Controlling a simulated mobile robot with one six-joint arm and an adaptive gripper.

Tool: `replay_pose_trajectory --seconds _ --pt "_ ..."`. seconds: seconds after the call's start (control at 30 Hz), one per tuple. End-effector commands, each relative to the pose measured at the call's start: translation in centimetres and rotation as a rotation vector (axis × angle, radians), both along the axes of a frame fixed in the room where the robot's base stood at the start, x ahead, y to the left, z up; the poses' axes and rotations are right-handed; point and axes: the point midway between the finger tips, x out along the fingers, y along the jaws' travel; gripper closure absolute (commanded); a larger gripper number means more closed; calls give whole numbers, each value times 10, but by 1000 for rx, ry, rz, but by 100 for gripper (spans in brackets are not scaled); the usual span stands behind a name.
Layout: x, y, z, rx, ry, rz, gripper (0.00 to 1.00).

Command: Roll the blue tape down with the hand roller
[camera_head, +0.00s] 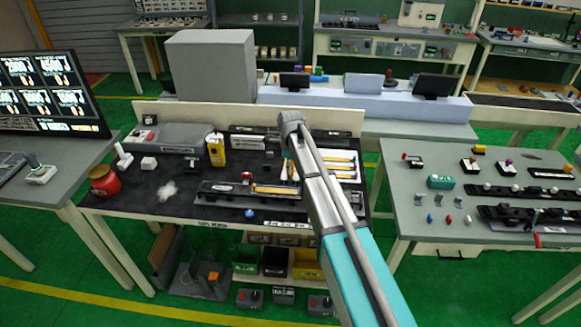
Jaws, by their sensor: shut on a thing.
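My arm reaches over the dark-topped workbench (140,200) and hides part of its right side. My gripper cannot be made out; the arm's far end covers that spot. A long dark fixture (215,188) lies along the front of the bench, with a yellow strip (275,190) on its right part and a small red-topped piece (247,176) on it. A small blue piece (250,214) sits at the front edge of the bench; I cannot tell whether it is tape. I cannot pick out the hand roller or a blue tape strip for certain.
A red jar (104,181), a yellow device (216,150) and a grey case (178,137) stand on the bench's left and back. A white tray (346,160) with yellow pieces lies by my arm. A grey side table (410,215) with several parts stands right.

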Motion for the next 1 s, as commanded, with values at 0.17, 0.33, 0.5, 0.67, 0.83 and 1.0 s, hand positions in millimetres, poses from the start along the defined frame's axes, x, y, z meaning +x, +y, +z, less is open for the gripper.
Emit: replay_pose_trajectory --seconds 0.17,0.33,0.5,0.67,0.83,1.0 --pt "0 0 13 0 0 0 100" --pt "0 0 23 0 0 0 100" --pt "0 0 29 0 0 0 100" --pt "0 0 29 0 0 0 100" --pt "0 0 29 0 0 0 100" --pt "0 0 27 0 0 0 100"
